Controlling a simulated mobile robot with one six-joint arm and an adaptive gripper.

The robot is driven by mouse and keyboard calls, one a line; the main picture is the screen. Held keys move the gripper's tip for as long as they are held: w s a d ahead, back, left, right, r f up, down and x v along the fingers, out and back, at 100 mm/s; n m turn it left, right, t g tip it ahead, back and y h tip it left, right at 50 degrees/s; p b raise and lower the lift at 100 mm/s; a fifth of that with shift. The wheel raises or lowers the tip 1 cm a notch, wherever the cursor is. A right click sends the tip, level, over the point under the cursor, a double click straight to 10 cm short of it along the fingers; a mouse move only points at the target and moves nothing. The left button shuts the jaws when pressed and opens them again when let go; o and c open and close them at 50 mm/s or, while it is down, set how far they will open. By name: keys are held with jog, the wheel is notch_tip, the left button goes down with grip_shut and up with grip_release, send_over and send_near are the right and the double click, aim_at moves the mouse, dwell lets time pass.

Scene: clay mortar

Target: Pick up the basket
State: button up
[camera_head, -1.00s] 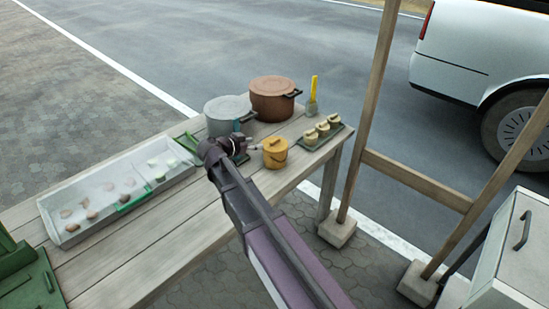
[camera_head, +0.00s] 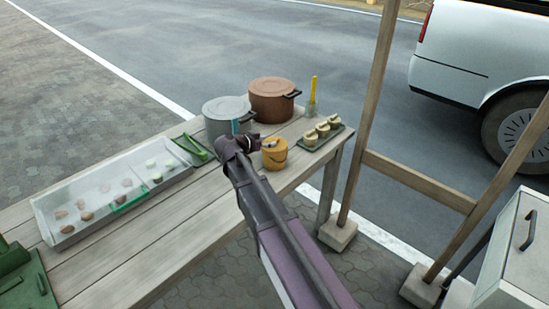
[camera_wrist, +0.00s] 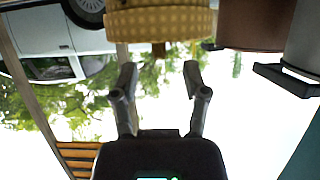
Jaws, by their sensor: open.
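The basket (camera_head: 274,158) is a small yellow bucket-like container standing upright on the wooden table, right of my gripper. In the wrist view the woven yellow basket (camera_wrist: 165,22) appears at the top, seemingly upside down, with a brown part jutting below its edge. My gripper (camera_head: 257,143) is beside the basket's left side, near its upper part. In the wrist view my gripper (camera_wrist: 161,82) is open, with its two fingers apart and nothing between them. The head view does not clearly show whether the fingertips touch the basket.
A grey pot (camera_head: 226,108) and a brown pot (camera_head: 272,97) stand close behind. A dark tray (camera_head: 331,140) with several pale pieces lies to the right, near a yellow-handled brush (camera_head: 313,92). A divided clear bin (camera_head: 72,200) fills the table's left side. A wooden post (camera_head: 366,110) stands beyond.

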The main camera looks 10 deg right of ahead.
aim_at(275, 139)
jog(key=shift+b+x, duration=0.8)
jog(key=shift+x, duration=1.8)
jog(key=shift+r, duration=0.25)
jog(key=shift+c, duration=0.2)
grip_shut()
